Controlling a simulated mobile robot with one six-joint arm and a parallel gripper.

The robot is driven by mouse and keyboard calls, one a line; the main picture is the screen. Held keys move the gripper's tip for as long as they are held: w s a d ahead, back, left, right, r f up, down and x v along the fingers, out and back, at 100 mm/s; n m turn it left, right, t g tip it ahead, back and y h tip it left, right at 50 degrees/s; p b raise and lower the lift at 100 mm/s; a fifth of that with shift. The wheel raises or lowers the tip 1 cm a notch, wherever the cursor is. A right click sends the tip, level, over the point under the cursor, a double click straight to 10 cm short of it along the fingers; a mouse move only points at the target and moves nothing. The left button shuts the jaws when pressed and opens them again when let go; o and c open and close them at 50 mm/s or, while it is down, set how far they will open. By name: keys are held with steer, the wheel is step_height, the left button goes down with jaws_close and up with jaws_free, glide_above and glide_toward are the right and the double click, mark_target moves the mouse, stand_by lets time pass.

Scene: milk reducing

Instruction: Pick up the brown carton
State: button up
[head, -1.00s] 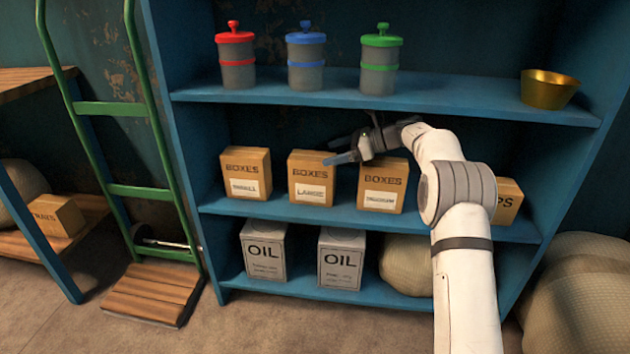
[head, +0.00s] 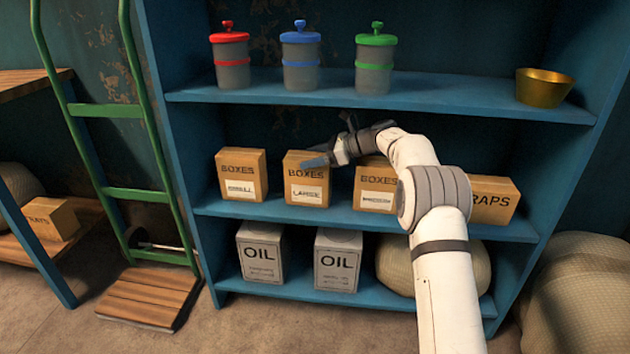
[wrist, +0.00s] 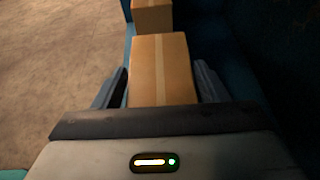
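Three brown cartons marked BOXES stand in a row on the middle shelf: a left one (head: 241,175), a middle one marked LARGE (head: 306,190) and a right one (head: 374,197). My gripper (head: 318,160) is at the upper right of the middle carton, with one finger showing in front of it. In the wrist view, a brown carton (wrist: 160,65) with a pale tape strip lies between the two spread fingers of my gripper (wrist: 162,87). Small gaps seem to show beside it. Another carton (wrist: 152,14) is beyond it. My arm partly covers the right carton.
The blue shelf (head: 270,208) also holds a SCRAPS-type box (head: 493,200) at right. Lidded jars (head: 301,60) and a brass bowl (head: 543,90) stand above. OIL cans (head: 338,262) and a sack (head: 470,268) are below. A green hand truck (head: 135,195) stands left.

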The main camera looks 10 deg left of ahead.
steer(key=c, duration=1.3)
steer(key=shift+r, duration=0.1)
